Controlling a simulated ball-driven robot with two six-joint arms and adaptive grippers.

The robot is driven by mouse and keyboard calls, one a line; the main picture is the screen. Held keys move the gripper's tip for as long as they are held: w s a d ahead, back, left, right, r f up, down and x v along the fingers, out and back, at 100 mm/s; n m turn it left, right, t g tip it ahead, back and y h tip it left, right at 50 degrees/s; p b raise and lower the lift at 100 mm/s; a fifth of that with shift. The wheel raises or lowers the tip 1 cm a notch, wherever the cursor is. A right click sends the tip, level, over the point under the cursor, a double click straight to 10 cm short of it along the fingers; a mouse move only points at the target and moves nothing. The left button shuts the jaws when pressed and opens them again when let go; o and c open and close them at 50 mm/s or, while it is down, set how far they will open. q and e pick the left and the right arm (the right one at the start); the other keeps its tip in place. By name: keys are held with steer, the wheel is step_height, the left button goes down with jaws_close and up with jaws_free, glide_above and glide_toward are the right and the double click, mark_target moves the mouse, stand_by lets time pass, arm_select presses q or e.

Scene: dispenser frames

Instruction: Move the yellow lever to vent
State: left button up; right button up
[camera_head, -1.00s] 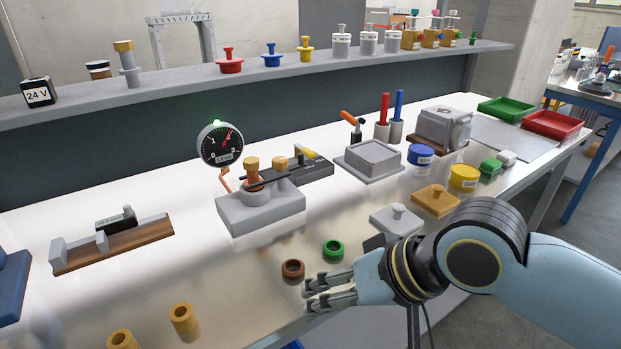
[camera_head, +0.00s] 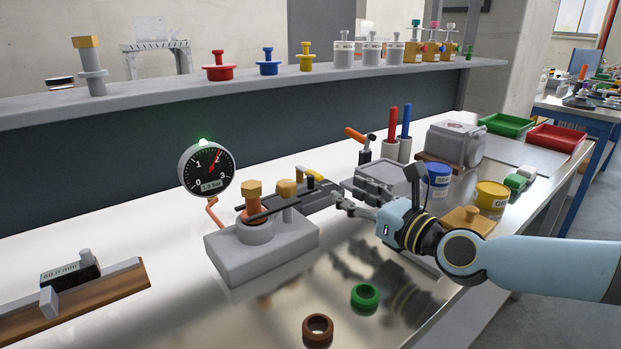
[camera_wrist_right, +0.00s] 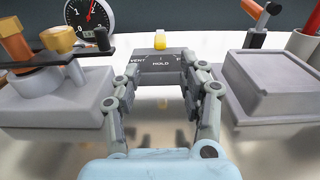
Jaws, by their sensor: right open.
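The yellow lever (camera_head: 315,175) sits on a dark valve box behind the grey press block (camera_head: 262,245). In the right wrist view the lever (camera_wrist_right: 160,40) stands upright in the middle, beyond the box (camera_wrist_right: 165,62), whose face reads VENT at left and HOLD at centre. A right-hand label is partly hidden. My right gripper (camera_head: 345,199) is open and empty, just right of and in front of the box. In the wrist view its fingers (camera_wrist_right: 157,85) stand apart on either side of the box front, with the lever beyond them. My left gripper is out of view.
A gauge (camera_head: 207,169) with a lit green lamp stands behind the press block. A grey square block (camera_head: 388,178) stands close right of my gripper. Green (camera_head: 365,296) and brown (camera_head: 318,329) rings lie in front. The bench front between is clear.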

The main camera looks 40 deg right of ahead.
mark_target(321, 178)
steer(key=w, duration=0.4)
steer(key=shift+w+d+r, duration=0.1)
steer(key=shift+w+d, duration=0.25)
steer(key=w, duration=0.4)
steer(key=shift+w+d, duration=0.15)
steer(key=shift+d, duration=0.05)
steer(key=shift+w, duration=0.75)
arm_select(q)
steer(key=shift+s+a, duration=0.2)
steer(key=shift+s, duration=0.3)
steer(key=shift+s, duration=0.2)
arm_select(e)
jaws_close()
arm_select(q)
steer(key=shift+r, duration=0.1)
